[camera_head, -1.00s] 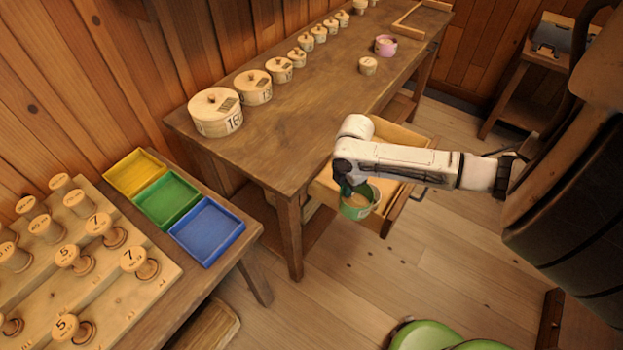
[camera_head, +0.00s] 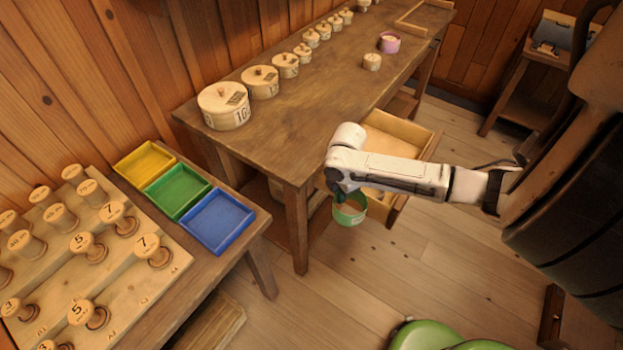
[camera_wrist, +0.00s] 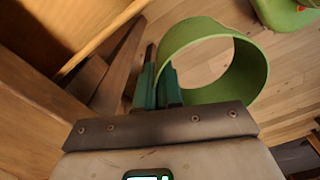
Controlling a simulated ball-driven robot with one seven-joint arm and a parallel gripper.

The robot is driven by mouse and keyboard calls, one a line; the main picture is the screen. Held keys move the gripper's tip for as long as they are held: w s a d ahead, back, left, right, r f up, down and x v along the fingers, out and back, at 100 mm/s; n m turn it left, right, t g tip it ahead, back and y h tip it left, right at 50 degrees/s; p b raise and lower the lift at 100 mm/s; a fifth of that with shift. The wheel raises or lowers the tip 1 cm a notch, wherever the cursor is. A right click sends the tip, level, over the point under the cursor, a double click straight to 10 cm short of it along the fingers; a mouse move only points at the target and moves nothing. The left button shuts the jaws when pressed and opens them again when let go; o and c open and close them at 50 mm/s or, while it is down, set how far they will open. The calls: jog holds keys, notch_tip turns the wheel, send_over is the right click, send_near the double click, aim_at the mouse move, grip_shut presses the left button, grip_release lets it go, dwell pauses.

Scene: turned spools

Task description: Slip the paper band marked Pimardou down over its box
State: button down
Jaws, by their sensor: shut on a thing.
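My gripper (camera_wrist: 158,85) has teal fingers pinched on the near wall of a green paper band (camera_wrist: 252,72), an open ring with floor visible through it. In the head view the band (camera_head: 351,213) hangs below my wrist, in the air in front of the open drawer. Round lidded wooden boxes stand on the long table (camera_head: 310,105): a row along the wall from a large box (camera_head: 222,107) to small ones, and a separate small box (camera_head: 372,62). I cannot tell which is marked Pimardou.
A box with a pinkish-purple band (camera_head: 389,44) stands far along the table. The drawer (camera_head: 425,150) juts from the table front. Yellow (camera_head: 145,165), green (camera_head: 178,192) and blue (camera_head: 218,222) trays and a peg board with spools (camera_head: 100,265) sit on the left bench.

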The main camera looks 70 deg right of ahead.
jog(key=w+a+f+m, duration=0.1)
jog(key=w+a+f, duration=0.1)
jog(key=w+a, duration=0.3)
jog(key=w+a+f+m, duration=0.1)
jog(key=w+a, duration=0.4)
jog(key=a, duration=0.6)
jog(key=shift+f+b, duration=0.35)
jog(key=shift+w+a, duration=0.1)
jog(key=shift+w+a+r, duration=0.15)
jog(key=shift+w, duration=0.05)
